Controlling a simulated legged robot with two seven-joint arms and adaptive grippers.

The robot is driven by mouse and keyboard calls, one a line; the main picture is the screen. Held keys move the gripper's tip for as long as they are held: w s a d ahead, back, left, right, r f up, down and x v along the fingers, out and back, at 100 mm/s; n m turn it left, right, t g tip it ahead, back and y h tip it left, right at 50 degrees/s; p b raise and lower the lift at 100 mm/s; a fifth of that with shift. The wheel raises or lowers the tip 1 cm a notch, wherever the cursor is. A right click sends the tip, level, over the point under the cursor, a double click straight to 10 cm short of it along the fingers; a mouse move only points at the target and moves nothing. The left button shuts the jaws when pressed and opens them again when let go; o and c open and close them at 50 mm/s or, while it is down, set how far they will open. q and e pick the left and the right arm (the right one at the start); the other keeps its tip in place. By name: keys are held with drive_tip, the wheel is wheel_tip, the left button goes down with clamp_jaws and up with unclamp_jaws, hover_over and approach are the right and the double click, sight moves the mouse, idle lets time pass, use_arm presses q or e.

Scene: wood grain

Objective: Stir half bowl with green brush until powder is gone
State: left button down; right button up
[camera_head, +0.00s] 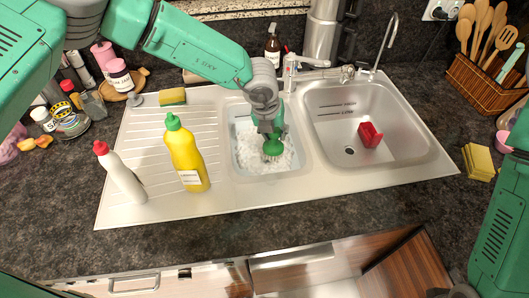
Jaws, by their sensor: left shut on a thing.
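The half bowl (240,165) is the small basin in the middle of the steel sink unit. White powder (252,160) covers much of its floor. My left gripper (268,128) points down into the half bowl and is shut on the green brush (272,146). The brush's round head is low in the bowl, at the powder; whether it touches the floor is hard to tell. The gripper hides part of the brush's handle. My right arm shows at the right edge, but its gripper is not clearly visible.
A yellow bottle (186,155) and a white bottle with a red cap (122,175) stand on the drainboard left of the bowl. A sponge (172,97) lies behind them. The large basin (400,130) at right holds a red object (369,135). A faucet (291,72) stands behind.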

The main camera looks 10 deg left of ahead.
use_arm(q)
drive_tip(key=v, duration=0.2)
drive_tip(key=shift+w+a+r, duration=0.15)
drive_tip(key=shift+w+r, duration=0.1)
drive_tip(key=shift+r, duration=0.2)
drive_tip(key=shift+d+r, duration=0.2)
drive_tip(key=shift+r, duration=0.45)
drive_tip(key=shift+d+r, duration=0.25)
drive_tip(key=shift+d, duration=0.05)
use_arm(e)
drive_tip(key=shift+d, duration=0.15)
use_arm(q)
drive_tip(key=shift+a, duration=0.4)
use_arm(e)
drive_tip(key=shift+a, duration=0.35)
use_arm(q)
drive_tip(key=shift+d, duration=0.3)
use_arm(e)
drive_tip(key=shift+d, duration=0.25)
